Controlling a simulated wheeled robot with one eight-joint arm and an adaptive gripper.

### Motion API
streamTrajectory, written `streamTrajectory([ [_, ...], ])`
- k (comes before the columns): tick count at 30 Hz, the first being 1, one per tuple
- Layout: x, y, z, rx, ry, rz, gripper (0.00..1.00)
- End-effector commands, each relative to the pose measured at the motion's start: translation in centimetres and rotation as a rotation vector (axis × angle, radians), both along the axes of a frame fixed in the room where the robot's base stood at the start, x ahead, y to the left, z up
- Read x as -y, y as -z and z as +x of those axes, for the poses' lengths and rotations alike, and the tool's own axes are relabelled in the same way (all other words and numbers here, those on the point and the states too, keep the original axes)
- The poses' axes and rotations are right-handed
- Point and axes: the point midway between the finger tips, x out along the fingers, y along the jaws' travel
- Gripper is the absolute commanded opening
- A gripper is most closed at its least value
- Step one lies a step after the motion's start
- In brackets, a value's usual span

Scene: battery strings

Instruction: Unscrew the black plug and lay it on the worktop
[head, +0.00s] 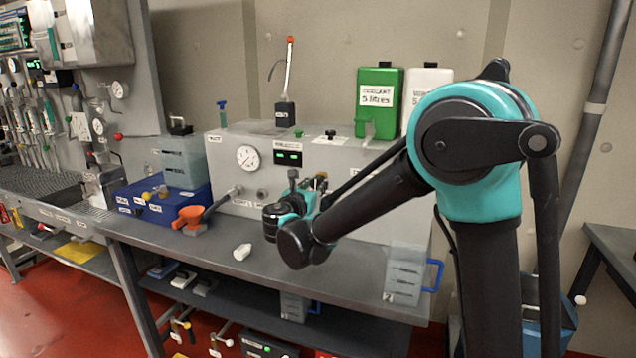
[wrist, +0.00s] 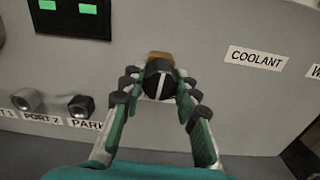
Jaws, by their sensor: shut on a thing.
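The black plug (wrist: 159,79) has a pale line across its face and sits between my fingertips in the wrist view. A brass-coloured fitting (wrist: 160,56) shows just behind it, against the grey panel (wrist: 215,105). I cannot tell whether the plug is still threaded in that fitting. My gripper (wrist: 160,88) is shut on the plug, with one finger on each side. In the head view my gripper (head: 306,184) is in front of the grey cabinet, and the plug is hidden. The worktop (head: 310,270) lies below my gripper.
A white piece (head: 242,252) lies on the worktop. A graduated clear jug (head: 405,272) with a blue handle stands at the right end. The front middle of the worktop is clear.

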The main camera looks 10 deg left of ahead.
Motion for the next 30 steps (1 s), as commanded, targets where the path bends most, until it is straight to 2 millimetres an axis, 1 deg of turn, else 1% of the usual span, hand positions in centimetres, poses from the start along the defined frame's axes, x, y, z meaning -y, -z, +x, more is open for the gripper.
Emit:
streamTrajectory([
  [2,0.01,0.00,0.00,-0.002,0.000,-0.012,0.00],
  [5,0.01,0.00,-0.01,-0.012,0.000,-0.086,0.00],
  [12,0.01,0.00,-0.06,-0.053,0.000,-0.375,0.00],
  [15,0.01,0.00,-0.07,-0.064,0.000,-0.458,0.00],
  [18,0.01,0.00,-0.08,-0.069,0.000,-0.492,0.00],
  [26,0.00,0.00,-0.08,-0.070,0.000,-0.500,0.00],
  [30,0.00,0.00,-0.10,-0.085,0.000,-0.604,0.00],
])
